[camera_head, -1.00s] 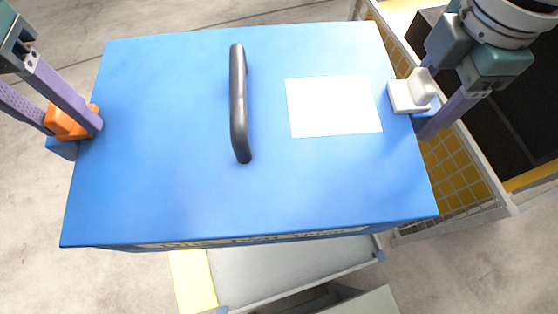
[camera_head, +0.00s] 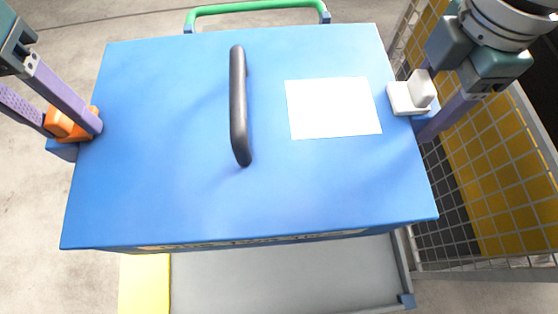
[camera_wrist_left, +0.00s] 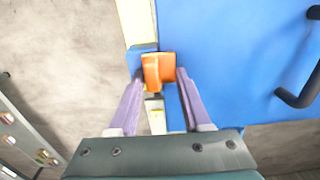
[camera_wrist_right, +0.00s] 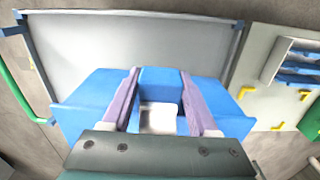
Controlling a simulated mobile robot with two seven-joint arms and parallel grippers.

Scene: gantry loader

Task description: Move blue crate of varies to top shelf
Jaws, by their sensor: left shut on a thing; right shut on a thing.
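The blue crate (camera_head: 180,140) fills the middle of the head view, its lid up, with a dark bar handle (camera_head: 238,105) and a blank white label (camera_head: 333,107). Lettering on its near side is too foreshortened to read. My left gripper (camera_head: 88,125) is shut on the orange grip (camera_head: 66,124) at the crate's left side; that grip also shows in the left wrist view (camera_wrist_left: 158,72). My right gripper (camera_head: 420,110) is shut on the white grip (camera_head: 412,95) at the right side, also seen in the right wrist view (camera_wrist_right: 158,117). The crate is held above a grey platform. No shelf is identifiable.
Below the crate is a grey platform (camera_head: 290,276) with a yellow strip (camera_head: 145,285) at its left. A green rail (camera_head: 255,8) runs behind the crate. A wire mesh with yellow panels (camera_head: 495,150) stands close on the right. Bare floor (camera_head: 35,190) lies to the left.

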